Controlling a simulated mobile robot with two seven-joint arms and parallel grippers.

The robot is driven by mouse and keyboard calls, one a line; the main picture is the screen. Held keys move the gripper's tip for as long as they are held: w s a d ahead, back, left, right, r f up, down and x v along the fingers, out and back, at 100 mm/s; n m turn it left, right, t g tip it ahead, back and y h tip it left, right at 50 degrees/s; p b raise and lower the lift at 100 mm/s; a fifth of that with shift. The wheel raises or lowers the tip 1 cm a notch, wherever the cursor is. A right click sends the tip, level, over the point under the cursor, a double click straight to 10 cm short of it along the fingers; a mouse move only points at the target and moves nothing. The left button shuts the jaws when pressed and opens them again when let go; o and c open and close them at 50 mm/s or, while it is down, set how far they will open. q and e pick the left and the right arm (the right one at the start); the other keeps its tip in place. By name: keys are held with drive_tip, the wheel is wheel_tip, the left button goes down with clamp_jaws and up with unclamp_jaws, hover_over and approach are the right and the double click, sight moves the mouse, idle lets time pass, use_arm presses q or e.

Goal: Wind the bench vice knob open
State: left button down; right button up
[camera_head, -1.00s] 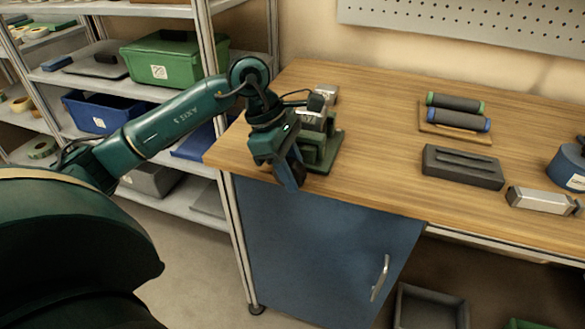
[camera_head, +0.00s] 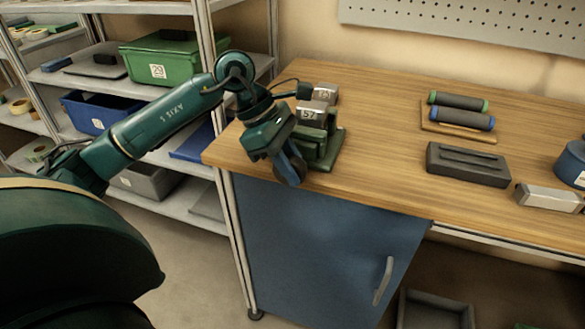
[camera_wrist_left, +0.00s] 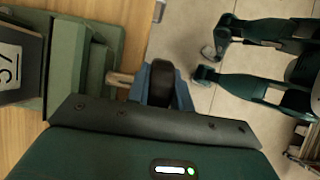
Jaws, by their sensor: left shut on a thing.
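The green bench vice (camera_head: 328,155) stands at the left front corner of the wooden bench, with grey metal jaws marked with numbers. My left gripper (camera_head: 291,167) is at the vice's front side, just past the bench edge. In the left wrist view the gripper (camera_wrist_left: 165,84) is shut on the dark vice knob (camera_wrist_left: 160,92), with blue finger parts around it. A short metal spindle (camera_wrist_left: 122,79) runs from the knob to the green vice body (camera_wrist_left: 84,68). The gripper hides most of the knob in the head view. My right gripper is not in view.
On the bench to the right are a tray with two dark rollers (camera_head: 460,110), a dark grey block (camera_head: 467,163), a metal bar (camera_head: 548,197) and a blue round object (camera_head: 571,163). Shelves with a green bin (camera_head: 165,62) stand left. The bench middle is clear.

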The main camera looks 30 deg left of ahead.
use_arm(q)
drive_tip(key=c, duration=1.2)
unclamp_jaws()
drive_tip(key=shift+c, duration=0.2)
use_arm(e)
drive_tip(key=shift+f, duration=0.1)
use_arm(q)
drive_tip(key=v, duration=1.3)
drive_tip(key=shift+p, duration=0.35)
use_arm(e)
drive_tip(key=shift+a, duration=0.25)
use_arm(q)
drive_tip(key=shift+r, duration=0.1)
